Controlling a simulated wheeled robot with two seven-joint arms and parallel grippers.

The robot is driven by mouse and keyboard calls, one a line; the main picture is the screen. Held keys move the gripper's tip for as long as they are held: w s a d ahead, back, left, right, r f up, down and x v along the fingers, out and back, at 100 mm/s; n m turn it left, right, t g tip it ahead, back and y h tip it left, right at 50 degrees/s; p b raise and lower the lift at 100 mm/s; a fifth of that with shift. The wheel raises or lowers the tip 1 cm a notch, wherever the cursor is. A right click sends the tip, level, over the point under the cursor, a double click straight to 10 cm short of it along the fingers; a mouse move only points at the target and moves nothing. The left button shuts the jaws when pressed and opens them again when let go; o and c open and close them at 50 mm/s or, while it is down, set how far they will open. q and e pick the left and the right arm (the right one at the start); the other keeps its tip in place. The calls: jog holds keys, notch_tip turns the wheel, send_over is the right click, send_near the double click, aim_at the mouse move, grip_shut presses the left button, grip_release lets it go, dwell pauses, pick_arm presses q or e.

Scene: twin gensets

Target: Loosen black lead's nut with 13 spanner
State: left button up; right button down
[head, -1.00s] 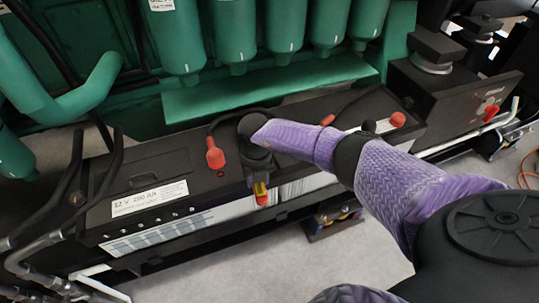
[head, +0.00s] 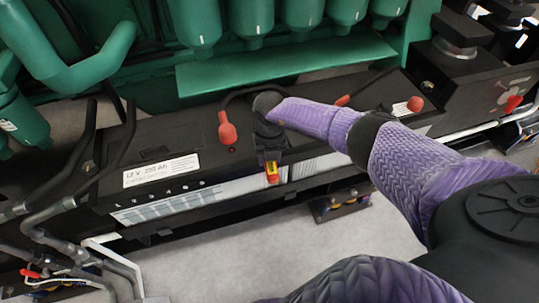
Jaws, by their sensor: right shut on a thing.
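My right gripper (head: 270,153) points down over the front edge of the black battery (head: 165,150), near its middle. It is shut on a small piece with a red and yellow end (head: 272,172), which shows just below the jaws. This may be the 13 spanner's handle; the rest of it is hidden by the gripper. Black leads (head: 127,135) curve over the battery's left end. A small brassy spot (head: 88,166) beside them may be the nut, but it is too small to tell. My left gripper is out of view.
A red terminal cap (head: 227,132) stands left of my right gripper, and another red cap (head: 415,104) sits farther right. The green engine (head: 290,74) overhangs behind the battery. A white rail (head: 480,130) runs along the right. The grey floor (head: 240,245) in front is mostly open.

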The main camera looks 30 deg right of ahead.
jog(key=shift+f+b, duration=0.3)
jog(key=shift+f, duration=0.2)
jog(key=c, duration=0.9)
grip_release()
grip_shut()
